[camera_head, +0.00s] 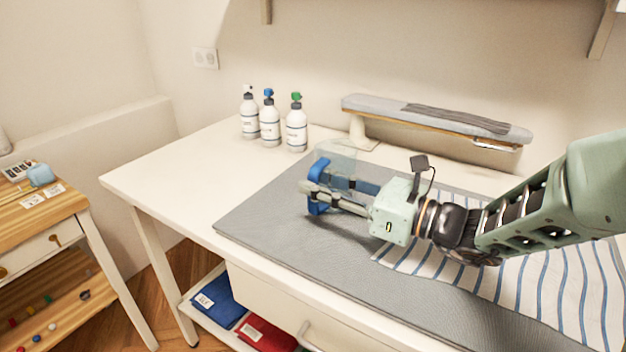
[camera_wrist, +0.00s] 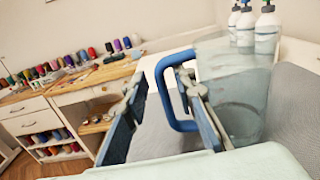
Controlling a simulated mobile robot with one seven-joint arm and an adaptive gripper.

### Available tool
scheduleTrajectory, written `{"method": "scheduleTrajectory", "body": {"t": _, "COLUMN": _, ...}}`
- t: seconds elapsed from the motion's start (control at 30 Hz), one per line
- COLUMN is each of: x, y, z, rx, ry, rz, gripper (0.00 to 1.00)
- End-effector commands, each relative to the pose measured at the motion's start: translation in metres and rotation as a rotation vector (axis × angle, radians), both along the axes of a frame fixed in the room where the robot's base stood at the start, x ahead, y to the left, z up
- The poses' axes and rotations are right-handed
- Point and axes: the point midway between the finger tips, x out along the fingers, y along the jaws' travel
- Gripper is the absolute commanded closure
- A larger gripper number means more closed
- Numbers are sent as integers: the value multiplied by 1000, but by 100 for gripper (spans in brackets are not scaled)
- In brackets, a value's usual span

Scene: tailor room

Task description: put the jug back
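A clear jug (camera_wrist: 238,95) with a blue handle (camera_wrist: 165,92) stands on the grey mat. In the head view, the jug's see-through body (camera_head: 340,150) is behind my gripper (camera_head: 318,188), with the blue handle (camera_head: 322,169) at the fingertips. In the wrist view, my gripper (camera_wrist: 160,82) has its fingers apart. The handle's upright bar is between them. The right finger reaches into the handle loop, and the left finger is outside it with a visible gap. Part of the jug's lower body is hidden by the right finger.
Three white bottles (camera_head: 270,125) stand at the table's back. A small ironing board (camera_head: 430,115) is at the back right. A striped cloth (camera_head: 540,285) lies on the grey mat (camera_head: 270,220) under my arm. The white table's left end (camera_head: 165,170) is clear. A wooden side table (camera_head: 40,215) stands left.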

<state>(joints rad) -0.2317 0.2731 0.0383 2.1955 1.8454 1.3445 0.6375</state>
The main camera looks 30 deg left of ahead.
Motion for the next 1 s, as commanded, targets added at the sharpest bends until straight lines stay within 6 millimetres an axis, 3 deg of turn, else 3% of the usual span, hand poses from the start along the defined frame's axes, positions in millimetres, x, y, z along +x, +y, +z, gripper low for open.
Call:
{"method": "scheduleTrajectory", "body": {"t": 0.2, "x": -3, "y": -50, "z": 2, "rx": 1, "ry": 1, "rz": -6, "gripper": 75}}
{"method": "scheduleTrajectory", "body": {"t": 0.43, "x": -7, "y": -90, "z": 1, "rx": 0, "ry": 0, "rz": -4, "gripper": 75}}
{"method": "scheduleTrajectory", "body": {"t": 0.63, "x": -9, "y": -104, "z": 0, "rx": 0, "ry": 1, "rz": -1, "gripper": 75}}
{"method": "scheduleTrajectory", "body": {"t": 1.0, "x": -12, "y": -104, "z": 1, "rx": -9, "ry": -10, "rz": 7, "gripper": 75}}
